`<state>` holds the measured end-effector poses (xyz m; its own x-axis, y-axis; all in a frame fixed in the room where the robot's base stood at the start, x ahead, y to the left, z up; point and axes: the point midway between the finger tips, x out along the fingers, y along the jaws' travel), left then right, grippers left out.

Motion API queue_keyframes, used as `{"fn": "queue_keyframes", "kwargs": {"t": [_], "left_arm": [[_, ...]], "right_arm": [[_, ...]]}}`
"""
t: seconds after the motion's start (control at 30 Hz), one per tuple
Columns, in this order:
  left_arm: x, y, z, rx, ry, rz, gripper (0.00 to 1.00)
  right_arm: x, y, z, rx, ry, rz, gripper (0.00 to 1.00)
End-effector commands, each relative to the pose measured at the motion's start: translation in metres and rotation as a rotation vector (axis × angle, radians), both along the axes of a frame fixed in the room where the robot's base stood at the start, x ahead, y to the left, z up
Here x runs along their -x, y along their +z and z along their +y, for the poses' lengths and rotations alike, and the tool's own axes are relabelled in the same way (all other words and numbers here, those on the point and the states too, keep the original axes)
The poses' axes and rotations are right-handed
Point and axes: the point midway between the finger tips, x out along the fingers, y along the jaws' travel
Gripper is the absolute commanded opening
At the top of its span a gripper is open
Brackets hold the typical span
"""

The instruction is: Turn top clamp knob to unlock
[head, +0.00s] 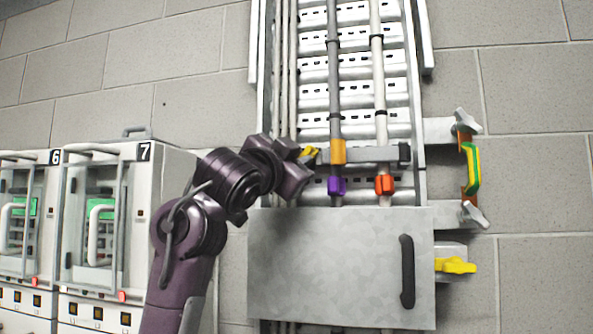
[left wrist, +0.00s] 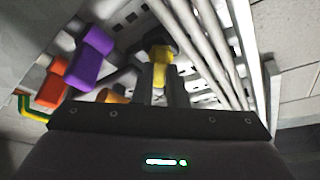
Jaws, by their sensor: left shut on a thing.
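The top clamp's yellow knob (head: 309,155) is at the left end of a grey clamp bar (head: 372,154) that crosses the pipes on the cable ladder. My left gripper (head: 303,168) is at this knob, with the arm coming in from the lower left. In the left wrist view the knob (left wrist: 160,72) sits between the two fingers (left wrist: 161,88), which are shut on it. Its exact turn angle is hard to tell. An orange block (head: 339,152) sits on the bar over the dark pipe. My right gripper is not in view.
Purple (head: 337,186) and orange-red (head: 385,185) collars sit on the pipes just below the bar. A grey cover panel (head: 330,268) with a black handle is below. Another yellow knob (head: 455,265) is to its right. Numbered drive cabinets (head: 125,220) stand at left.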

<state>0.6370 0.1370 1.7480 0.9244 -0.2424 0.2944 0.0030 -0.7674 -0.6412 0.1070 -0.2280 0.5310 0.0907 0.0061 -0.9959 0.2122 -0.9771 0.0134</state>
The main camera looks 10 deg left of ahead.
Motion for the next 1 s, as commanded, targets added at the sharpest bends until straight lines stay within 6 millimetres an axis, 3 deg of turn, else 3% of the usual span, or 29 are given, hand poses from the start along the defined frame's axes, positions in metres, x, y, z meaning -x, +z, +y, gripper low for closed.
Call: {"fn": "queue_keyframes", "kwargs": {"t": [0.2,0.6,1.0], "left_arm": [[-0.001,-0.006,-0.003,0.201,0.001,0.004,0.0],[-0.001,-0.005,-0.006,0.532,0.001,0.002,0.0],[-0.001,-0.004,-0.007,0.692,0.001,0.002,0.0]], "right_arm": [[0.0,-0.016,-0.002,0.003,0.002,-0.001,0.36],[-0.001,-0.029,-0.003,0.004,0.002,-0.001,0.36],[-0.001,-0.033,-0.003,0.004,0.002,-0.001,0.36]]}}
